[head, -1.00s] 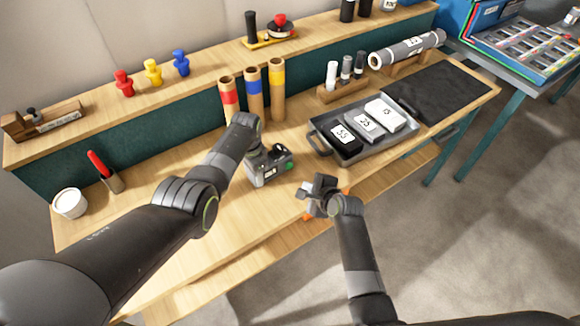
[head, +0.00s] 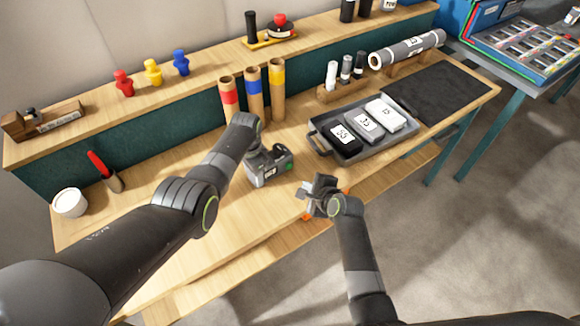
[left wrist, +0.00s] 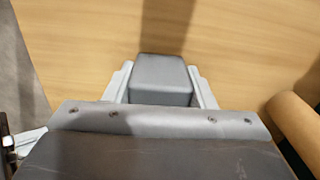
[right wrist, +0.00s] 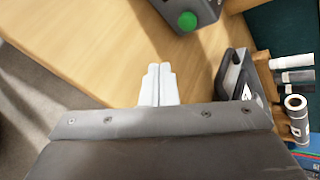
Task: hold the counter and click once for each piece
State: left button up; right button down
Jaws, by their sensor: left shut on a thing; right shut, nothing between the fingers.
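The counter (head: 281,172) is a grey device with a small display and a green button on its right end. It is at the middle of the bench; the display digits are too small to read surely. My left gripper (head: 259,163) is shut on the counter's grey body, which shows between the fingers in the left wrist view (left wrist: 162,80). My right gripper (head: 309,190) is to the right of the counter, apart from it. Its fingers are together and empty in the right wrist view (right wrist: 158,85), where the green button (right wrist: 187,20) shows beyond them.
A grey tray (head: 321,141) with three numbered blocks stands right of the counter. Cardboard tubes (head: 254,95) with coloured bands stand behind it. A white cup (head: 69,203) and a red-handled tool (head: 98,164) are at the left. The bench front is clear.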

aim_at(288, 166)
jog(key=s+d, duration=0.2)
jog(key=s, duration=0.1)
jog(key=shift+s+d, duration=0.1)
dwell(0.4)
jog(key=shift+w+a, duration=0.8)
jog(key=shift+w, duration=0.45)
jog(key=shift+w+a, duration=0.85)
jog(key=shift+w, duration=0.35)
jog(key=shift+w+a, duration=0.8)
jog(key=shift+w, duration=0.45)
jog(key=shift+w, duration=0.1)
jog(key=shift+w+a, duration=0.25)
